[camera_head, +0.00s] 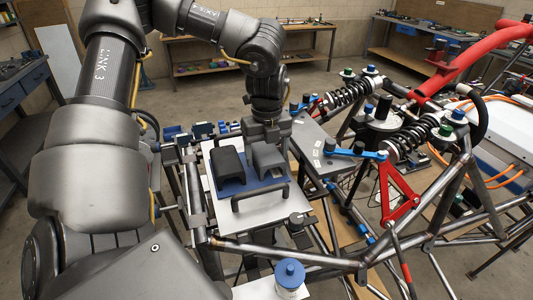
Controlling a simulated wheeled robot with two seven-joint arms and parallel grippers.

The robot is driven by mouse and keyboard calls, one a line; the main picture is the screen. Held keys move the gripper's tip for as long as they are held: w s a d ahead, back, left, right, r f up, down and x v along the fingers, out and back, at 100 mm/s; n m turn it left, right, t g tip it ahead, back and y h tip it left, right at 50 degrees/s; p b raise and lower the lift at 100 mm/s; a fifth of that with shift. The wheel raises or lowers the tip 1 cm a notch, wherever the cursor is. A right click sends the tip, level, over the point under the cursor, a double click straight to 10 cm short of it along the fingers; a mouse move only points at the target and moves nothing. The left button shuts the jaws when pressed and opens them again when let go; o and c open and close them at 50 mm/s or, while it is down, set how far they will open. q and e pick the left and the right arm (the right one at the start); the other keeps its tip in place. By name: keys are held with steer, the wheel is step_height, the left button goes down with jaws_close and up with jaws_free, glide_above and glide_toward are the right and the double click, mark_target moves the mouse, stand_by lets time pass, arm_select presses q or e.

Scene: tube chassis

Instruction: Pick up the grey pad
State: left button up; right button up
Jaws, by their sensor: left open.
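The grey pad (269,161) is a rounded block on a blue mat (240,188) on a light metal plate (214,207). A black pad (228,165) of similar shape lies just to its left. My left arm comes in from the left and arches over. Its gripper (268,143) points down at the back top of the grey pad, with its jaws open. The fingertips are small and partly merge with the pad, so I cannot tell whether they touch it. My right gripper is not in view.
A dark bar handle (260,196) stands in front of the pads. A flat grey box (318,148) is close on the right. Tube frame, black springs (349,94) and a red tube (470,58) fill the right side. A blue-capped white container (290,277) stands at the front.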

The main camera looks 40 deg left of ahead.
arm_select(q)
steer(key=c, duration=0.8)
steer(key=shift+r, duration=0.15)
steer(key=shift+r, duration=0.3)
step_height(320, 180, up, 9)
steer(key=shift+f+b, duration=0.2)
steer(key=shift+b, duration=0.75)
step_height(320, 180, up, 7)
glide_above(267, 151)
steer(key=shift+s+r+p, duration=0.1)
steer(key=shift+r+p, duration=0.35)
steer(key=shift+r, duration=0.35)
steer(key=shift+f, duration=0.15)
